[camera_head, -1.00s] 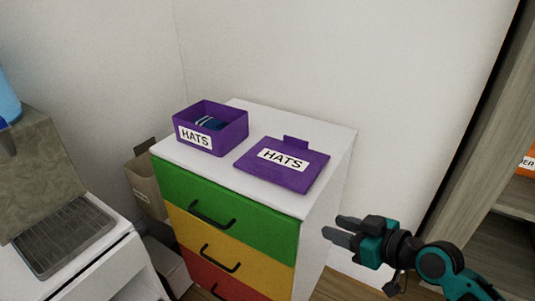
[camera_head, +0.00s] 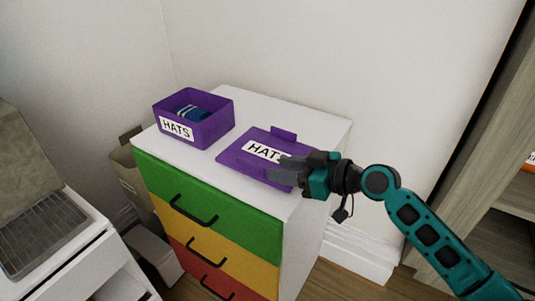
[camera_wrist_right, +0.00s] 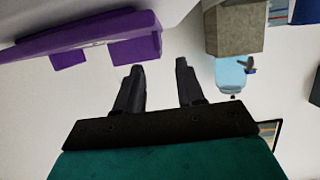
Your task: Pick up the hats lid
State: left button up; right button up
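The purple hats lid (camera_head: 243,157) lies flat on the white top of the drawer unit, its "HATS" label up and a tab at its back edge. My right gripper (camera_head: 281,171) is at the lid's right part in the head view, hiding some of the label and lid. In the right wrist view its two fingers (camera_wrist_right: 158,68) are apart with nothing between them. A purple edge with tabs (camera_wrist_right: 90,37) shows at upper left there, apparently the lid. I cannot tell whether the fingers touch it. My left gripper is out of view.
The open purple HATS box (camera_head: 214,128), with blue fabric inside, stands left of the lid. The drawer unit's white top (camera_head: 309,123) is clear behind the lid. A wall is behind; a wooden shelf (camera_head: 465,170) stands at right.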

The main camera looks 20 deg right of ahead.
aim_at(251, 163)
jog(key=x, duration=0.7)
jog(key=shift+w+a+p, duration=0.1)
jog(key=shift+w+p, duration=0.1)
jog(key=shift+p, duration=0.1)
jog(key=shift+c, duration=0.2)
grip_shut()
